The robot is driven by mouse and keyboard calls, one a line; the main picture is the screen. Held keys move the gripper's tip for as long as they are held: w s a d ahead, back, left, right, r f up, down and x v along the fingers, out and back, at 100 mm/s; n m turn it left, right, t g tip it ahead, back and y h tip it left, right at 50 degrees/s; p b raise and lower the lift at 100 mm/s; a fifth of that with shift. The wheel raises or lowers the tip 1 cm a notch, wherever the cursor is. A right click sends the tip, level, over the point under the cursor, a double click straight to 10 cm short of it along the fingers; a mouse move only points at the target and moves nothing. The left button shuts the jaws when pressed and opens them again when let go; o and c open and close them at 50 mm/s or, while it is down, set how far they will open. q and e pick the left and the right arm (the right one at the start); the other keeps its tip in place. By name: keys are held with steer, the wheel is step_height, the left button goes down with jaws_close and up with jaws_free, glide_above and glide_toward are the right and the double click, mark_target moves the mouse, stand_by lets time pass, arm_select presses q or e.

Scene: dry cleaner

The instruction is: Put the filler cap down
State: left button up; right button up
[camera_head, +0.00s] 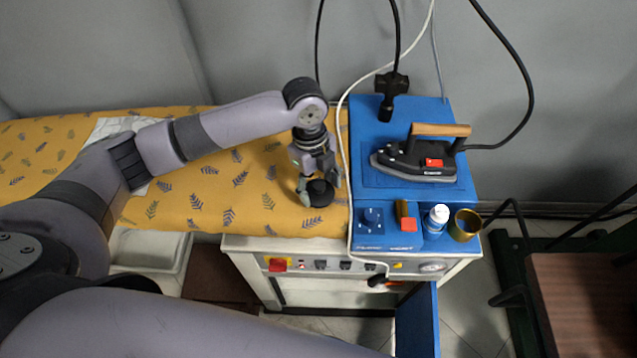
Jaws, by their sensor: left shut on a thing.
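The filler cap (320,194) is a small, dark, round piece at the right end of the yellow patterned ironing board (240,190). My left gripper (319,187) points down and is shut on it, one finger on each side. The cap is at or just above the cloth; I cannot tell whether it touches. Part of it is hidden by the fingers. My right gripper is not in view.
A white cable (341,120) runs close by. The board's front cloth is clear.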

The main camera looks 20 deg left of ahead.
arm_select(q)
steer(key=o, duration=1.1)
steer(key=r, duration=0.4)
steer(key=a+r+b, duration=0.1)
steer(key=r, duration=0.3)
steer(key=w+r+b, duration=0.1)
steer(key=r, duration=0.3)
steer(key=shift+a, duration=0.3)
steer(key=shift+s, duration=0.1)
